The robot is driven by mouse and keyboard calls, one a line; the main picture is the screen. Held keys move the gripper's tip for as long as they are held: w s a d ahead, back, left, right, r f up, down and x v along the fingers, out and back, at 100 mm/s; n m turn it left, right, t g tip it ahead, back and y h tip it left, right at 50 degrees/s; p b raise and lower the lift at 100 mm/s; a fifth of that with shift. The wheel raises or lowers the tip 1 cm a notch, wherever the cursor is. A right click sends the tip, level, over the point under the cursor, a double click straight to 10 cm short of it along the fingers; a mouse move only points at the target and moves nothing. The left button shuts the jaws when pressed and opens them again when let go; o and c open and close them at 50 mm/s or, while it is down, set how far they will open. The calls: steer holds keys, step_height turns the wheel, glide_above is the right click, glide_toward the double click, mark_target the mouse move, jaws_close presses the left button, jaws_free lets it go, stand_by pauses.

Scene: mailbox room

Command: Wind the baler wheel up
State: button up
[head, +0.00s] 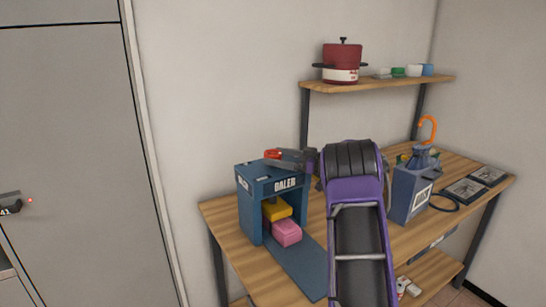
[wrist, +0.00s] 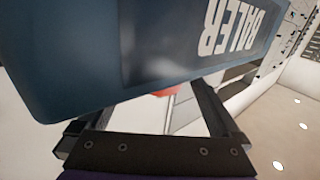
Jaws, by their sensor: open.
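The blue baler (head: 256,187) stands on the wooden table, with a yellow press plate (head: 277,209) inside it above a pink block (head: 287,233). The baler's red wheel (head: 272,154) shows in part above its top, mostly hidden by my gripper. My gripper (head: 282,160) is open at the top of the baler, close to the wheel. In the wrist view the baler's labelled face (wrist: 150,60) fills the upper part, and a bit of the red wheel (wrist: 165,93) shows between the two fingers. I cannot tell whether a finger touches the wheel.
A blue-grey device (head: 408,193) with an orange hook stands to the right, beside dark framed panels (head: 465,190). A shelf (head: 390,85) above holds a red pot (head: 342,62) and small items. A grey door (head: 70,150) is at left.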

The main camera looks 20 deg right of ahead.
steer(key=v, duration=1.5)
steer(key=shift+b, duration=0.3)
steer(key=shift+s+d, duration=0.1)
steer(key=shift+d, duration=0.05)
